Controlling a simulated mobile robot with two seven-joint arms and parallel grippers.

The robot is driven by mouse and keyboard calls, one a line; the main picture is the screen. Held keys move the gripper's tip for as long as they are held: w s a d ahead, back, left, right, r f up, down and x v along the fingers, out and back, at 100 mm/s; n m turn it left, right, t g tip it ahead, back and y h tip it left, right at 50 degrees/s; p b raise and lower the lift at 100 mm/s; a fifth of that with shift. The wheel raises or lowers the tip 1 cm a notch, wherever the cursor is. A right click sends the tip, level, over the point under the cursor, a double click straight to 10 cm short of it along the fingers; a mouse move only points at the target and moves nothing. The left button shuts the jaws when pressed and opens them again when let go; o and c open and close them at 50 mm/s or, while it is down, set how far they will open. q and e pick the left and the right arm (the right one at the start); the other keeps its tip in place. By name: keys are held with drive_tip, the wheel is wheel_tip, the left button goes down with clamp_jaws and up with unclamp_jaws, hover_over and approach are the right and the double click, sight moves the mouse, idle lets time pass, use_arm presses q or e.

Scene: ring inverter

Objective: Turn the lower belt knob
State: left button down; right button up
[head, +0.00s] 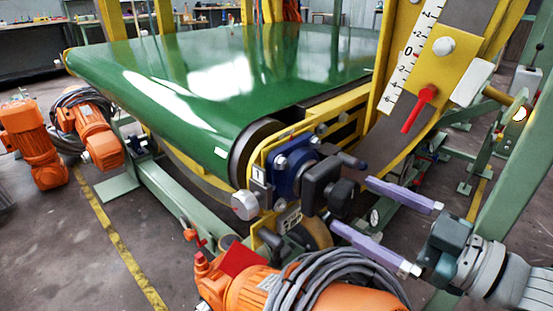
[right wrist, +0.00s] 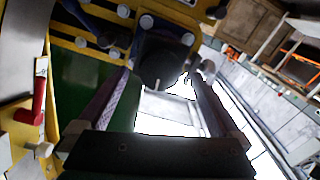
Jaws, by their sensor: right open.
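A green conveyor belt (head: 225,75) ends at a yellow frame with a blue bearing block (head: 288,172). Black knobs and handles stick out beside the block; a dark round knob (head: 343,194) is the outermost toward my gripper. I cannot tell for sure which one is the lower belt knob. My right gripper (head: 350,204) is open, its two purple fingers pointing at this knob, with the tips around its sides. In the right wrist view a dark round knob (right wrist: 166,62) lies between and just beyond the fingertips (right wrist: 160,76). Contact cannot be made out. My left gripper is out of view.
A silver knob (head: 245,205) sits left of the block. An orange motor (head: 270,289) with grey cables stands below my right gripper. A red pointer (head: 419,109) and a white scale (head: 412,55) are on the curved yellow frame above. Green beams (head: 165,200) run along the floor.

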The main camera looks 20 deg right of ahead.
drive_tip(key=v, duration=0.8)
drive_tip(key=shift+s+p, duration=0.2)
drive_tip(key=shift+p, duration=0.2)
drive_tip(key=shift+d, duration=0.1)
